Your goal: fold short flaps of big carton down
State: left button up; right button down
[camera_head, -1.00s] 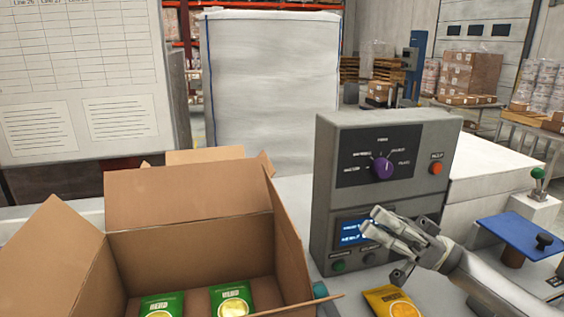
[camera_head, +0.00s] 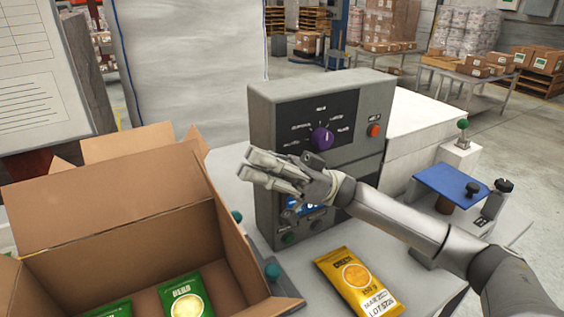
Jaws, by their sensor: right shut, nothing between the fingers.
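The big open carton (camera_head: 125,230) stands at the lower left, cut off by the picture's edge. Its long far flap (camera_head: 105,190) stands raised, and another brown flap (camera_head: 130,143) shows behind it. A flap (camera_head: 275,308) sticks out to the right at the near right corner. Green pouches (camera_head: 187,298) marked HERB lie inside. My right gripper (camera_head: 247,167) is shut and empty, in front of the grey control box, right of the carton and apart from it. My left gripper is out of view.
The grey control box (camera_head: 262,112) with a purple knob (camera_head: 322,139) stands right of the carton. A yellow pouch (camera_head: 358,283) lies on the table before it. A blue plate (camera_head: 452,186) and a green-knobbed lever (camera_head: 463,125) are at the right.

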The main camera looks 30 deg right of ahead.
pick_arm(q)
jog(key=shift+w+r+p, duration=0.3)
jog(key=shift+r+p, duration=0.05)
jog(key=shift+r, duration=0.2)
pick_arm(e)
jog(key=a, duration=0.1)
jog(key=a+f, duration=0.1)
jog(key=a, duration=0.1)
jog(key=shift+a, duration=0.15)
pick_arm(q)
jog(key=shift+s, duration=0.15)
